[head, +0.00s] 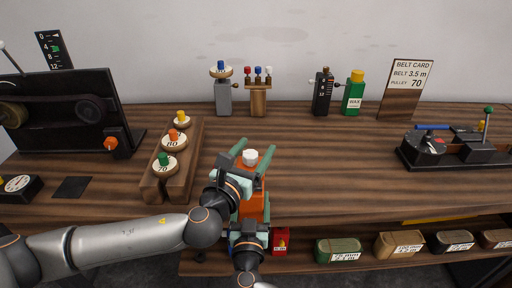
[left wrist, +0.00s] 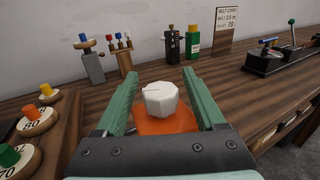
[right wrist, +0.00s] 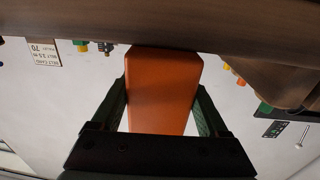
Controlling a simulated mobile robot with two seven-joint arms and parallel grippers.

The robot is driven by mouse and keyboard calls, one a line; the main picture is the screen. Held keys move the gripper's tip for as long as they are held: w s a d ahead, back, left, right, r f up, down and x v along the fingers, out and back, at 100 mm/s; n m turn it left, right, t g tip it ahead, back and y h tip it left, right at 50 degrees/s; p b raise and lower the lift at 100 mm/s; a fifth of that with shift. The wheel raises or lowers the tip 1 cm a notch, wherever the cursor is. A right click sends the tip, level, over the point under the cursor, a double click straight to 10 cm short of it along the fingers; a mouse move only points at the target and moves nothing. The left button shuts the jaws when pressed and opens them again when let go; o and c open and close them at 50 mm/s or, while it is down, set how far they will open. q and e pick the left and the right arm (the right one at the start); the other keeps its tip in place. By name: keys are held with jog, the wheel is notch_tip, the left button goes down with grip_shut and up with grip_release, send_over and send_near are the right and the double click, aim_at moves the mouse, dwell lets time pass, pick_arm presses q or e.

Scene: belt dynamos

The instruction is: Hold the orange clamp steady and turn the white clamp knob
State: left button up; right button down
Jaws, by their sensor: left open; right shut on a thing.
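The orange clamp (head: 254,205) is at the table's front edge in the head view, partly hidden by my grippers. Its white knob (head: 250,157) sits on top; in the left wrist view the faceted white knob (left wrist: 161,99) stands above the orange body (left wrist: 166,122). My left gripper (head: 249,158) is open, with one finger on each side of the knob and gaps visible. My right gripper (right wrist: 163,100) is below the table edge, shut on the orange clamp body (right wrist: 162,90), which fills the space between its fingers.
A wooden rack (head: 157,186) with several numbered pulleys stands left of the clamp. A belt card (head: 407,88), a green wax bottle (head: 354,93) and small stands line the back. A device (head: 455,149) is at right. A lower shelf holds belt rolls (head: 338,250). The middle tabletop is clear.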

pick_arm(q)
jog(key=shift+w+d, duration=0.25)
jog(key=shift+w, duration=0.25)
grip_shut()
dwell(0.3)
